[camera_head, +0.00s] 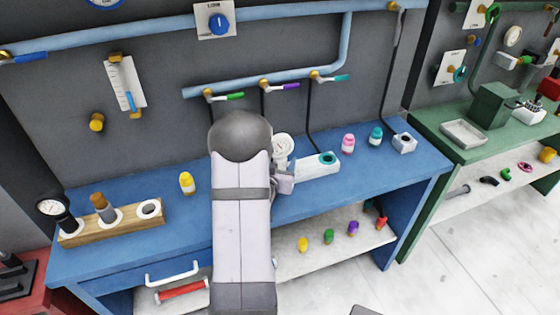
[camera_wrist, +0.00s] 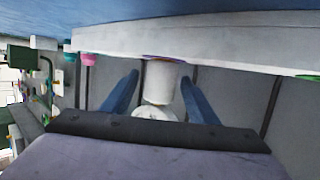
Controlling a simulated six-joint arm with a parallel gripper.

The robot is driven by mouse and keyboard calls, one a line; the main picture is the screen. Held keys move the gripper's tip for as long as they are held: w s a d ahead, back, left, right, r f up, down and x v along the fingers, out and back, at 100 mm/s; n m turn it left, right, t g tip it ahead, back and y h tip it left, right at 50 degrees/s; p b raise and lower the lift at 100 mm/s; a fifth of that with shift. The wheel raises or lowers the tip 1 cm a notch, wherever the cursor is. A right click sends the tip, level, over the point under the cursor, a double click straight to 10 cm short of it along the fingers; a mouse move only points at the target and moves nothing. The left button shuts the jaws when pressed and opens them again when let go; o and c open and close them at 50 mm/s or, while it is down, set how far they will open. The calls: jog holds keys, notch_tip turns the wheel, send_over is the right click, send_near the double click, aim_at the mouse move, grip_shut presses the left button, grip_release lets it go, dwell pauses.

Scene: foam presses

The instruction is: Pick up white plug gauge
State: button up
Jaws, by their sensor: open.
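My gripper (camera_wrist: 160,76) is open, with one blue finger on each side of the white body. Gaps show between body and fingers; I cannot tell if either finger touches.
A teal-ringed hole (camera_head: 328,158) is at the block's right. A pink bottle (camera_head: 348,143) and a teal bottle (camera_head: 376,136) stand further right. A yellow bottle (camera_head: 187,183) and a wooden rack (camera_head: 120,229) with a black gauge are left. Pipes with valves run above.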

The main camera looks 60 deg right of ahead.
aim_at(279, 137)
grip_shut()
jog(key=shift+r, duration=0.1)
jog(key=shift+r+b, duration=0.5)
jog(key=shift+r, duration=4.5)
